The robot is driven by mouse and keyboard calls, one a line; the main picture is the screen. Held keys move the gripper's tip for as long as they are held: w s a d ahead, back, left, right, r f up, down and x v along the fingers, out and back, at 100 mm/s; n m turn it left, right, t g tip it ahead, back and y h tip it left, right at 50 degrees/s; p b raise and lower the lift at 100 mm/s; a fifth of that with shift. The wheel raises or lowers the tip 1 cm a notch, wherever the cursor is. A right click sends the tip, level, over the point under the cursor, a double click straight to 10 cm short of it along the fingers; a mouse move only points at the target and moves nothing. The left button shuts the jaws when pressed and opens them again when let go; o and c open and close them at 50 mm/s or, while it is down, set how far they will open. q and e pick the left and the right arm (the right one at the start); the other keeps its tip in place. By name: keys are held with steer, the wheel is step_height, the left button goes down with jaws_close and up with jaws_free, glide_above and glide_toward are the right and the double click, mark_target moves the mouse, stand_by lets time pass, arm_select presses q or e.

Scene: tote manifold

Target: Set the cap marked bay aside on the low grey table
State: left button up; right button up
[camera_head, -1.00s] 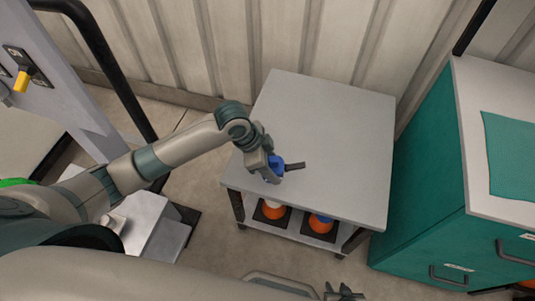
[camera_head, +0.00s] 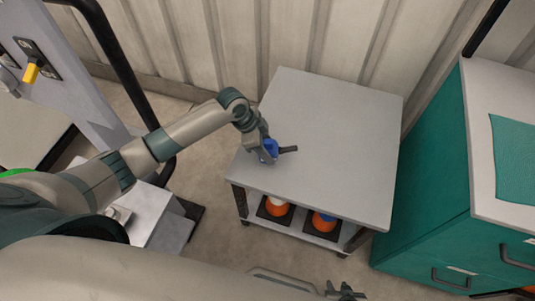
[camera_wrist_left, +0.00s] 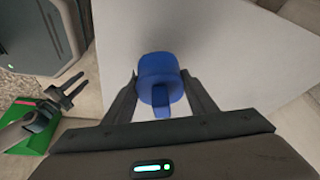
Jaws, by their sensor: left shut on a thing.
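My left gripper (camera_head: 272,152) is shut on a blue cap (camera_head: 268,149) above the left part of the low grey table (camera_head: 330,135). In the left wrist view the cap (camera_wrist_left: 159,74) is round with a short tab and sits between both dark fingers. No marking on it can be read. I cannot tell whether it touches the tabletop. My right gripper (camera_head: 346,292) shows at the bottom edge of the head view. In the left wrist view its two fingers (camera_wrist_left: 76,88) are apart and empty.
The tabletop is otherwise clear. Orange things with a white top (camera_head: 277,207) and a blue top (camera_head: 324,222) stand on the lower shelf. A teal cabinet (camera_head: 425,190) stands at right. A grey panel with a yellow-handled switch (camera_head: 31,72) is at left.

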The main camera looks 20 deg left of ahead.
arm_select(q)
steer(key=shift+f, duration=1.95)
steer(key=shift+f, duration=0.1)
steer(key=o, duration=1.2)
steer(key=shift+c, duration=0.2)
steer(key=shift+v, duration=3.9)
